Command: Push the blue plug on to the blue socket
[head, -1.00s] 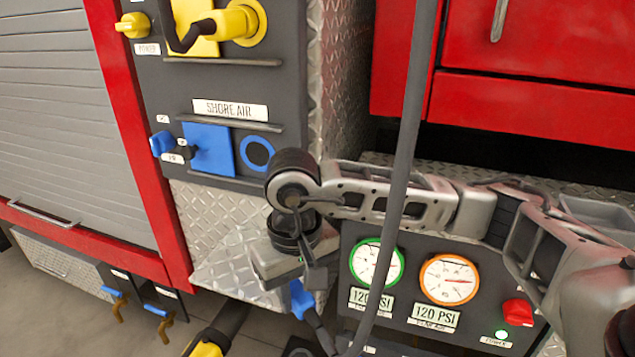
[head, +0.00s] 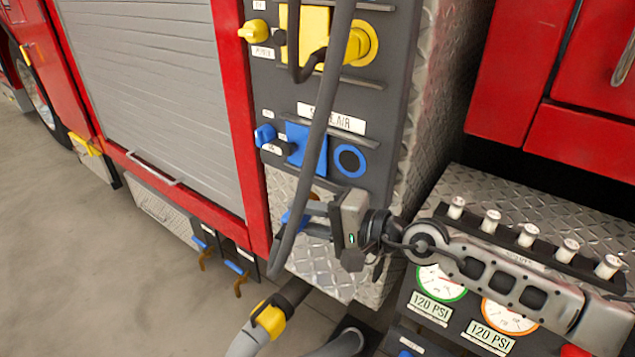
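The blue socket (head: 350,160) is a blue ring with a dark centre on the dark side panel, under a white label partly hidden by a hose. A blue square plate (head: 298,150) sits just left of it. My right gripper (head: 308,218) comes in from the right and points left, below the socket and apart from it. Its fingers are around the blue plug (head: 288,217), of which only a small blue part shows. A grey hose (head: 322,110) hangs from above and loops up near the plug. My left gripper is not in view.
A yellow square plate and yellow ring (head: 362,46) are higher on the panel. A blue knob (head: 264,134) is left of the blue plate. A yellow-banded hose end (head: 268,318) is low in front. Gauges (head: 440,283) lie below my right arm. Open floor is at left.

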